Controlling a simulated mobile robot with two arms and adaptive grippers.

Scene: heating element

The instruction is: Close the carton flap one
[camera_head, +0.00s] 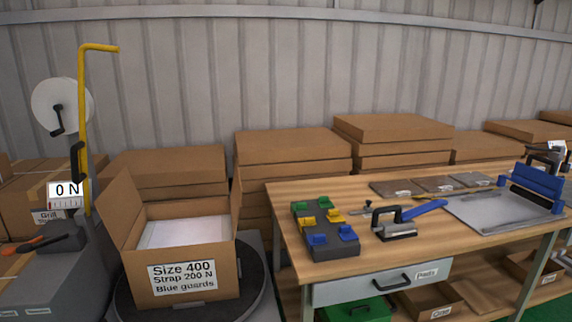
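The open carton (187,285) stands at the lower left on a dark round turntable (258,290). Its front label reads "Size 400, Strap 200 N, Blue guards". Its left flap (122,208) stands up and leans outward to the left. A narrow right flap (236,205) stands nearly upright. Something white and flat (182,231) shows inside the carton. No flap lies across the opening. Neither of my grippers is in the head view.
A strapping stand (84,140) rises left of the carton. Stacked boxes (290,147) line the wall.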

